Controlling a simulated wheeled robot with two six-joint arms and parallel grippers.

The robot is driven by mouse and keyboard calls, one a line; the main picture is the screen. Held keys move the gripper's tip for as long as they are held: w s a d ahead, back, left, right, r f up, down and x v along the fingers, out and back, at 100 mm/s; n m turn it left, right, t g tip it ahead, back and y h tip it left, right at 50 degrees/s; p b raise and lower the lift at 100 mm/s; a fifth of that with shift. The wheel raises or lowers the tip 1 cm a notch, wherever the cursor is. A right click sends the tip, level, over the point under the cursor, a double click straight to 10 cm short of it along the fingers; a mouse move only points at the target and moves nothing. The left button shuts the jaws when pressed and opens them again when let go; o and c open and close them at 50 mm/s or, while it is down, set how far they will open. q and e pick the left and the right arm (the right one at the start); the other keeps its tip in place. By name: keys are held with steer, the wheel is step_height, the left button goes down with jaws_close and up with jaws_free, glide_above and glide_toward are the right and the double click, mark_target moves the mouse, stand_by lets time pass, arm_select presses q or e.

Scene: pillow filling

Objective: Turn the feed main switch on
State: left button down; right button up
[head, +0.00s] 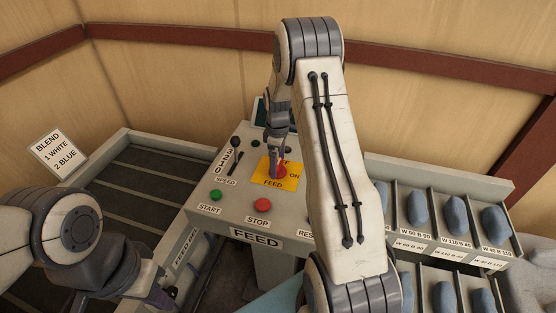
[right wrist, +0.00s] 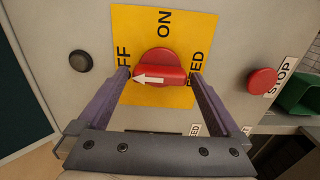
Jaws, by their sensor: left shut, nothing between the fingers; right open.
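The feed main switch (head: 281,172) is a red rotary knob on a yellow plate (head: 292,183) marked ON and FEED. In the right wrist view the red knob (right wrist: 160,64) has a white arrow pointing left, at the partly covered OFF label; ON is at the top of the plate (right wrist: 190,20). My right gripper (head: 274,168) is open over the switch, pointing down. In the right wrist view its fingers stand on either side of the knob, apart from it. My left gripper (head: 166,302) is shut and empty at the lower left, away from the switch.
The panel (head: 231,204) also carries a green START button (head: 215,195), a red STOP button (head: 263,205) and a speed slider (head: 234,157). A rack with several blue-grey lumps (head: 457,216) stands right. A BLEND sign (head: 57,154) is at the left.

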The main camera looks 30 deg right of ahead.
steer(key=c, duration=1.1)
steer(key=shift+c, duration=0.2)
steer(key=shift+m, duration=0.3)
steer(key=m+b, duration=0.1)
steer(key=m, duration=0.2)
steer(key=shift+m, duration=0.3)
steer(key=m+b, duration=0.1)
steer(key=m, duration=0.3)
steer(key=shift+m, duration=0.3)
steer(key=m, duration=0.4)
steer(key=shift+b, duration=0.3)
steer(key=m, duration=0.5)
steer(key=shift+r, duration=0.1)
